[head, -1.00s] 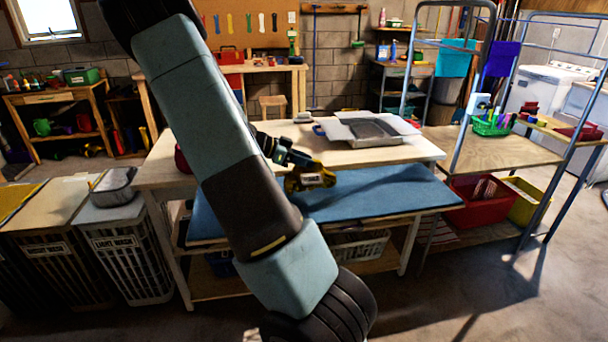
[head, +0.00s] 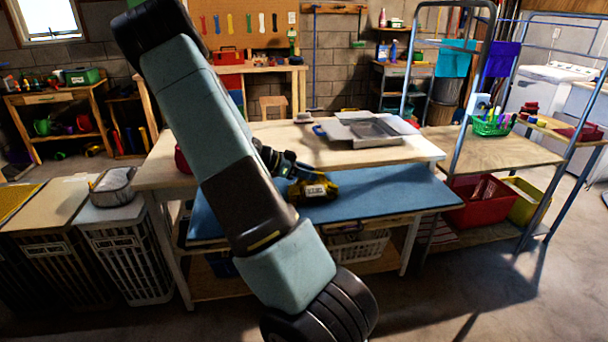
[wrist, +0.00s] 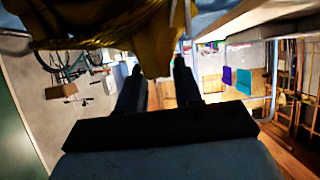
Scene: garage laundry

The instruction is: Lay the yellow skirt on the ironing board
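The yellow skirt (head: 313,192) is a bunched, crumpled bundle at the blue ironing board (head: 385,190), near the board's back edge in the head view. Whether it rests fully on the board or is partly held up is unclear. My gripper (head: 306,168) is right at the skirt, reaching in from the left behind my arm. In the wrist view, the two dark fingers of my gripper (wrist: 158,72) stand apart. Yellow skirt cloth (wrist: 95,25) fills the top and dips between the fingertips. The cloth hides whether they pinch it. My arm covers part of the board's left half.
A wooden table (head: 410,150) behind the board holds a grey tray (head: 370,132). Laundry hampers (head: 125,250) stand at the left. Red (head: 475,205) and yellow (head: 525,200) bins sit under a rack at the right. The board's right half is clear.

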